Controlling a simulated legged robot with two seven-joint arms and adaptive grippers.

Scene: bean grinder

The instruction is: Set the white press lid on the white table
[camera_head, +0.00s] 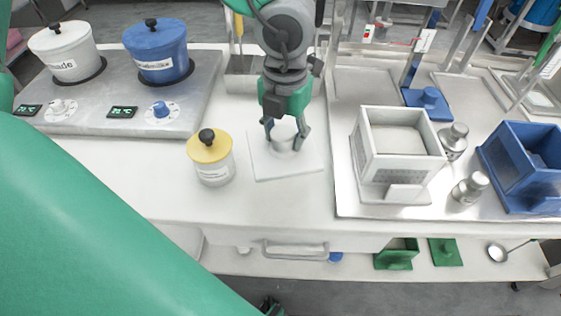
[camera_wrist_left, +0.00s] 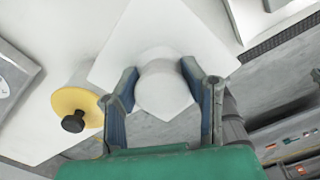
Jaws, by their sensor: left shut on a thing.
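The white press lid (camera_head: 264,168) is a flat square plate with a round white knob on top. It is level, over the clear middle of the white table (camera_head: 130,165), on it or just above; I cannot tell which. My left gripper (camera_head: 287,143) comes down from above and is shut on the knob. In the left wrist view, the lid's plate (camera_wrist_left: 150,30) spreads out beyond the fingers (camera_wrist_left: 164,92), which hold the knob from both sides. My right gripper is not in view.
A jar with a yellow lid (camera_head: 211,157) stands just left of the press lid. A grey tray (camera_head: 345,185) with a white box (camera_head: 400,145), metal canisters and a blue box (camera_head: 520,160) is to the right. A stove with two pots is at back left. The front left tabletop is clear.

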